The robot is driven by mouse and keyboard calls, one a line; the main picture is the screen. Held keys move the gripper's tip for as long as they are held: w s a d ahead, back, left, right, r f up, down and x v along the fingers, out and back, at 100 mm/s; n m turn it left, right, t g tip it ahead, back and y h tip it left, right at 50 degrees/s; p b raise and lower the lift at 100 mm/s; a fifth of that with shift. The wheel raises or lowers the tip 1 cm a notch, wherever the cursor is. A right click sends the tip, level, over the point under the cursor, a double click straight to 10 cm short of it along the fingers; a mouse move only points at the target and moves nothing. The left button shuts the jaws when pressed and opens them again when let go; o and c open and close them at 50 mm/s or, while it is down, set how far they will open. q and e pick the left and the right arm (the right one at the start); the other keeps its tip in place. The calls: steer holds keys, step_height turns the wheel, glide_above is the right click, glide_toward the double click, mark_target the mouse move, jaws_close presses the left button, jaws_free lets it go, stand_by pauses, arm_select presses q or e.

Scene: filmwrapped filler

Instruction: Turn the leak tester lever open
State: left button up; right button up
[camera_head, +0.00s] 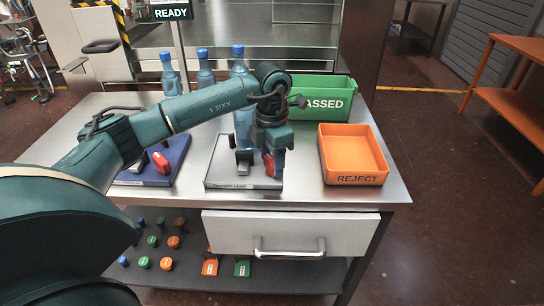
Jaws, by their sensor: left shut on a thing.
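The leak tester (219,172) is a light grey, flat-based station near the table's front middle, with small lettering on its front edge. A blue bottle (242,125) stands at its back, partly hidden by my arm. Its red lever (268,164) is at the right side of the base. My left gripper (273,158) points down over this side and is shut on the red lever. The jaws hide part of the lever, so its exact angle is hard to tell. My right gripper is not in view.
A dark blue station (177,160) with another red lever sits left, partly under my arm. Blue-capped bottles (204,72) stand behind. A green PASSED bin (334,88) and orange REJECT tray (353,143) are right. Below are a drawer (226,226) and a shelf with several caps.

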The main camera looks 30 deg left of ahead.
mark_target(272, 160)
arm_select(q)
steer(key=shift+n, duration=1.6)
steer(key=o, duration=1)
step_height(272, 160, up, 13)
steer(key=shift+r, duration=0.1)
